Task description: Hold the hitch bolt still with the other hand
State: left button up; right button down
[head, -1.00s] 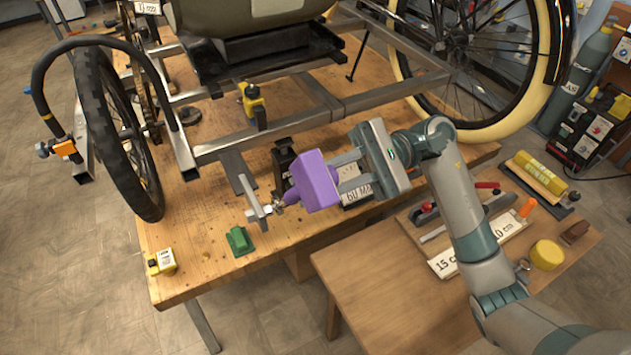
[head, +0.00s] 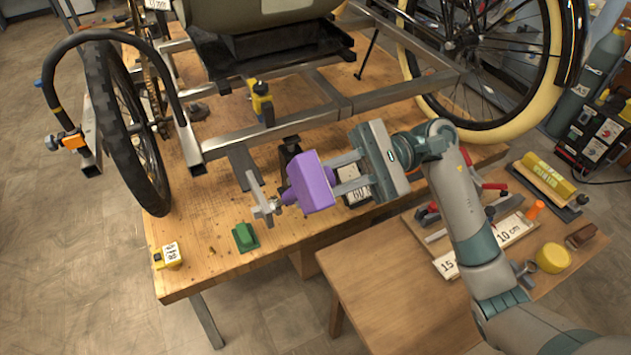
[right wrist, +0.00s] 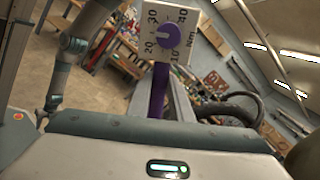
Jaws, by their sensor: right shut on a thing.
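My right gripper (head: 340,182) is shut on a purple tool (head: 313,182) beside the trike frame (head: 270,134). In the right wrist view a purple shaft (right wrist: 159,90) rises to a white dial plate (right wrist: 166,33) marked in Nm. Past the tool's left end is a small silvery bolt-like part (head: 287,198), next to a grey cross-shaped metal piece (head: 262,200) near the frame's hitch end. The purple tool partly hides this spot, so I cannot tell whether it touches the bolt. My left gripper is not seen.
A green block (head: 244,237) and a yellow labelled block (head: 167,256) lie on the wooden bench near its front edge. A yellow-topped clamp (head: 261,100) stands by the frame. A lower side table (head: 385,310) holds several tools, and its front is bare.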

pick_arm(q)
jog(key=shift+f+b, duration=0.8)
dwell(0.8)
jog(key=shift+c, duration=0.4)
